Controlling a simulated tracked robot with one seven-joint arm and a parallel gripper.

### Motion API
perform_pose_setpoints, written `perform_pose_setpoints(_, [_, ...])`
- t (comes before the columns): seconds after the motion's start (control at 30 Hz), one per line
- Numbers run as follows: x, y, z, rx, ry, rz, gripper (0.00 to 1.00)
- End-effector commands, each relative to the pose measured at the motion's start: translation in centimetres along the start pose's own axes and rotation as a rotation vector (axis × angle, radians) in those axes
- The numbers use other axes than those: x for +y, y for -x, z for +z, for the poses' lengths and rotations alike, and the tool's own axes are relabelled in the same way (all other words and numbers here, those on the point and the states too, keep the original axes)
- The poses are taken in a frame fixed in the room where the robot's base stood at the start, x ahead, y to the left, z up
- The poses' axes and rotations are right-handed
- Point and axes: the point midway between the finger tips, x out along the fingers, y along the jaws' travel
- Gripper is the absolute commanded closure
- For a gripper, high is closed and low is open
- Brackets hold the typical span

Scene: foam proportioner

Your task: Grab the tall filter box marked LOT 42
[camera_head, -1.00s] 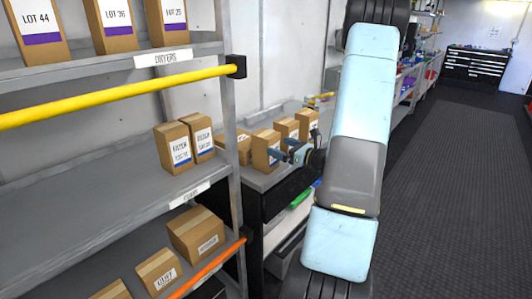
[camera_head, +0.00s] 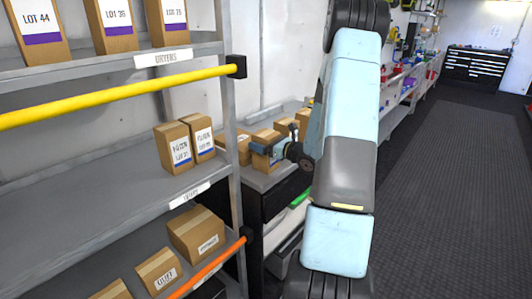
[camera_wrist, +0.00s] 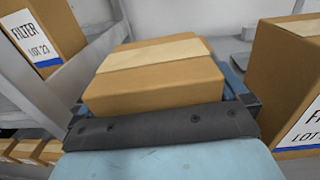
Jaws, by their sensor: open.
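Several tan filter boxes stand on the counter beyond the shelf rack. My gripper (camera_head: 278,141) is at one counter box (camera_head: 265,136), with its open blue fingers on either side of it. In the wrist view this box (camera_wrist: 155,80) lies between the fingers, its top with a pale tape strip facing the camera. Its label is hidden there, so I cannot tell whether it is LOT 42. To its right stands a box (camera_wrist: 285,85) labelled LOT, number cut off. To the left is a filter box (camera_wrist: 45,30) that seems to read LOT 23.
Two filter boxes (camera_head: 183,147) stand on the middle shelf of the rack (camera_head: 232,130). A yellow bar (camera_head: 120,92) and an orange bar (camera_head: 208,268) cross its front. Dryer boxes (camera_head: 110,25) stand above. The floor (camera_head: 450,190) at right is clear.

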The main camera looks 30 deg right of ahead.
Motion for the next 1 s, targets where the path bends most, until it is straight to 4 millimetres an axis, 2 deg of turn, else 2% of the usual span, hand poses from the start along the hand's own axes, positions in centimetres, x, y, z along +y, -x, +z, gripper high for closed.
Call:
perform_pose_setpoints(0.07, [0.0,0.0,0.0,0.0,0.0,0.0,0.0])
perform_pose_setpoints(0.57, [0.0,0.1,0.0,0.0,0.0,0.0,0.46])
perform_pose_setpoints(0.83, [0.0,0.1,0.2,0.0,0.001,0.0,0.46])
perform_pose_setpoints(1.0, [0.0,0.1,1.5,-0.001,0.003,0.0,0.46])
